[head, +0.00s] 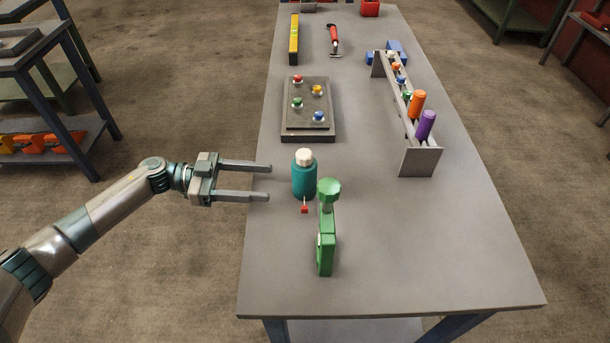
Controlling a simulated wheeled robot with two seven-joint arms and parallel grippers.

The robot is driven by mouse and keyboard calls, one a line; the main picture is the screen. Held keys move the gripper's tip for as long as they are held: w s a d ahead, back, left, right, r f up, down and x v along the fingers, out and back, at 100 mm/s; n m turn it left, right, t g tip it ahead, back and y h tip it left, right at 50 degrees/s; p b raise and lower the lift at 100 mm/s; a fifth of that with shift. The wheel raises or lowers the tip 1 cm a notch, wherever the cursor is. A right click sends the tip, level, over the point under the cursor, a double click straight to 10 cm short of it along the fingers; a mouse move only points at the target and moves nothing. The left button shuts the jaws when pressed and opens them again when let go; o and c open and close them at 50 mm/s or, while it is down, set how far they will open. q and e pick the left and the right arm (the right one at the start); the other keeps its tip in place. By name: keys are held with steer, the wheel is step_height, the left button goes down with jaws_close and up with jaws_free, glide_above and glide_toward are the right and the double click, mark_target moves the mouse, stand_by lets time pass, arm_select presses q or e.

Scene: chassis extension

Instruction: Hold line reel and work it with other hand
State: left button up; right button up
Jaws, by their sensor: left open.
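A green tool (326,240) with a round green knob on top stands near the front of the grey table; it looks like the line reel. Just behind and left of it stands a teal bottle (304,178) with a white cap. A small red tab (304,209) on a thin pale stem or line shows between them; I cannot tell which it belongs to. My left gripper (269,183) is open and empty, its two fingers pointing right toward the teal bottle, with a gap between. It is left of and behind the green tool. My right gripper is not in view.
Behind the bottle lies a dark board (308,110) with coloured knobs. A grey rack (419,160) with orange and purple cylinders stands at right. A yellow level (294,40) and a red-handled tool (333,39) lie farther back. The table's front right (430,250) is clear.

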mark_target(299, 184)
arm_select(q)
steer(key=shift+d, duration=0.35)
steer(key=shift+d+f, duration=0.1)
steer(key=shift+d, duration=0.5)
steer(key=d, duration=0.4)
steer(key=shift+d+f, duration=0.15)
steer(key=shift+d, duration=0.5)
steer(key=shift+d+f+p, duration=0.15)
steer(key=shift+d+p, duration=0.5)
steer(key=shift+d, duration=0.7)
steer(key=shift+f, duration=0.1)
steer(key=c, duration=0.7)
steer(key=shift+o, duration=0.2)
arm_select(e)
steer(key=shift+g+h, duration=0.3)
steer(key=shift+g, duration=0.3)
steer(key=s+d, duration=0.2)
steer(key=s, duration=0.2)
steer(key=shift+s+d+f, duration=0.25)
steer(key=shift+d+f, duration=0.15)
